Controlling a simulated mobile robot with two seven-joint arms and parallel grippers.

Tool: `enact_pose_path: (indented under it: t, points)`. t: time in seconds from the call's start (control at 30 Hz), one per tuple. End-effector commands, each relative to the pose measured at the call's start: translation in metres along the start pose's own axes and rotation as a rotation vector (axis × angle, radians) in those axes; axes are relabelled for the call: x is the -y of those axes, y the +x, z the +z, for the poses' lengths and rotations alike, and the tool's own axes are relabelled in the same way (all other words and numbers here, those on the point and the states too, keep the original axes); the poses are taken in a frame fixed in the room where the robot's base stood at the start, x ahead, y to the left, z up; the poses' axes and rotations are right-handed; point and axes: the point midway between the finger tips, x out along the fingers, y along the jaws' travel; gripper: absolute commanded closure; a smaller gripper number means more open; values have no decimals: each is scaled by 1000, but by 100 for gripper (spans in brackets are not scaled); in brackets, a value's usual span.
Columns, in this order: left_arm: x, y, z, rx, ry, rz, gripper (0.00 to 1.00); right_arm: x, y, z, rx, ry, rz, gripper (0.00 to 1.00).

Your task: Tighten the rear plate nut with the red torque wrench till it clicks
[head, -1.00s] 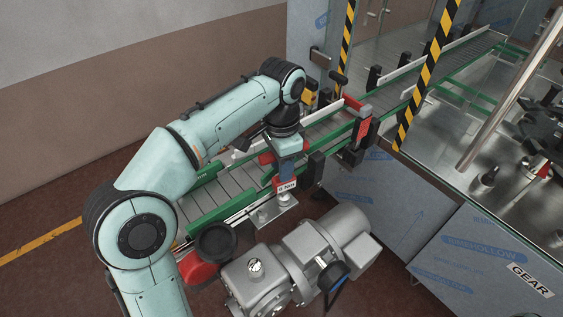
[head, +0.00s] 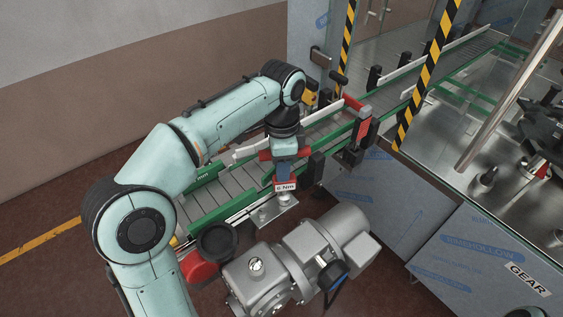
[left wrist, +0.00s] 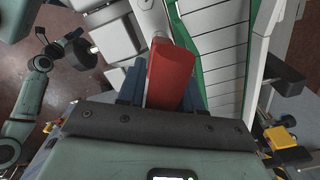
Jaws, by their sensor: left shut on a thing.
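My left gripper (head: 285,158) is shut on the red torque wrench (head: 278,182), held above the plate beside the conveyor. The wrench's white label, which seems to read "6 Nm", faces the head camera. Its red body (left wrist: 172,72) also shows between the fingers in the left wrist view. The light metal plate (head: 287,207) lies below the wrench. A front nut (head: 262,215) shows on the plate. The wrench's lower end is over the rear part of the plate; the rear nut is mostly hidden, and I cannot tell how they meet. My right gripper is not in view.
A grey gear motor (head: 313,247) stands close in front of the plate. A red cap (head: 197,268) and a black round part (head: 217,240) are at its left. The green-railed conveyor (head: 235,182) runs behind the gripper. A striped post (head: 424,80) and glass-sided machine stand right.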

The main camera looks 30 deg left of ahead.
Motion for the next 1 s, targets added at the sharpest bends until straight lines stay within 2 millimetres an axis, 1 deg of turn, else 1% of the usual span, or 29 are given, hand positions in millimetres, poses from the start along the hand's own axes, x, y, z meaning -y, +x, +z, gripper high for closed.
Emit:
enact_pose_path:
  t: [0.33, 0.73, 0.87, 1.0]
  points:
    - [2, -2, 0, 0, 171, -1, 100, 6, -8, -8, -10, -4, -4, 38]
    - [2, -1, 0, -1, 191, -2, 100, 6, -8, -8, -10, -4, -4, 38]
    - [2, -2, 0, 0, 230, -2, 100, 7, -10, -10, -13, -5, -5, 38]
    - [1, -2, 0, 1, 197, 0, 100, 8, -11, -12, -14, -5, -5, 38]
